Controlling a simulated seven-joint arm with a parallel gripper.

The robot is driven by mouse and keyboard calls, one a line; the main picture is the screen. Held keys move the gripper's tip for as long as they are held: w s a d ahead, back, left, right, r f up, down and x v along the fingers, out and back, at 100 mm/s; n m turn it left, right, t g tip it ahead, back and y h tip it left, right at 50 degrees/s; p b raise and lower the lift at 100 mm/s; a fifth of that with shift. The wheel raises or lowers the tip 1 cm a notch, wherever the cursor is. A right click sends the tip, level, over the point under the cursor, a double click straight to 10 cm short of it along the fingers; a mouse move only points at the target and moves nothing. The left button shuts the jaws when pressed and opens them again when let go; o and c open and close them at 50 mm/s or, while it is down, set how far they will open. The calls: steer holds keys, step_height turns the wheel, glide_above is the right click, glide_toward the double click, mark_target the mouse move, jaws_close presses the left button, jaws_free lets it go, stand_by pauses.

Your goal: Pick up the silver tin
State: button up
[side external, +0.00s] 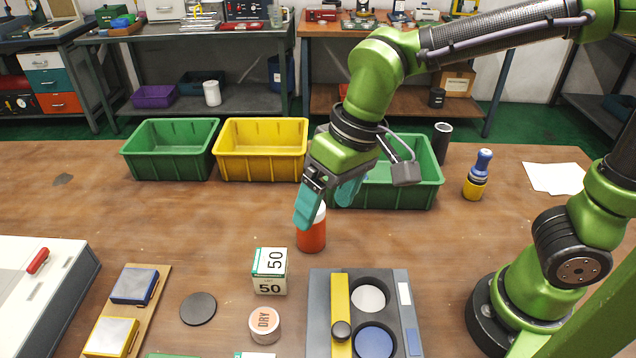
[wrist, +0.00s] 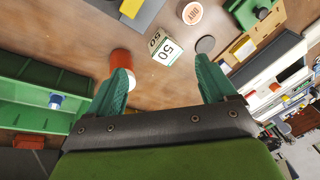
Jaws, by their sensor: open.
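No loose silver tin stands out. A pale silver round top (side external: 368,298) shows in the rear well of a grey two-well block (side external: 316,300); I cannot tell whether it is a tin. A blue disc (side external: 374,341) fills the front well. A small round tin with a pinkish "DRY" top (side external: 264,323) stands left of the block, and it also shows in the wrist view (wrist: 192,12). My gripper (side external: 324,214) is open, teal fingers down, above the table behind these things. In the wrist view nothing is gripped between the fingertips (wrist: 163,66).
A red bottle (side external: 312,236) stands close by my left-hand finger, partly hidden. A "50" box (side external: 270,271) and a black disc (side external: 198,308) lie in front. Green (side external: 170,160), yellow (side external: 262,162) and green (side external: 400,195) bins line the back. A blue-and-yellow bottle (side external: 477,176) stands right.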

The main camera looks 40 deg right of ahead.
steer(key=a+f+n+g+h, duration=0.15)
steer(key=a+f, duration=0.25)
steer(key=a, duration=0.7)
steer(key=m+h, duration=0.1)
steer(key=m, duration=0.1)
glide_above(264, 319)
steer(key=f, duration=0.9)
steer(key=shift+s+a+f, duration=0.3)
steer(key=shift+a+f, duration=0.1)
steer(key=shift+w+d+f, duration=0.15)
steer(key=shift+d+f, duration=0.05)
steer(key=shift+f, duration=1.4)
steer(key=shift+w+d+f, duration=0.1)
steer(key=shift+d+f, duration=0.05)
steer(key=shift+f, duration=1.4)
steer(key=c, duration=1.2)
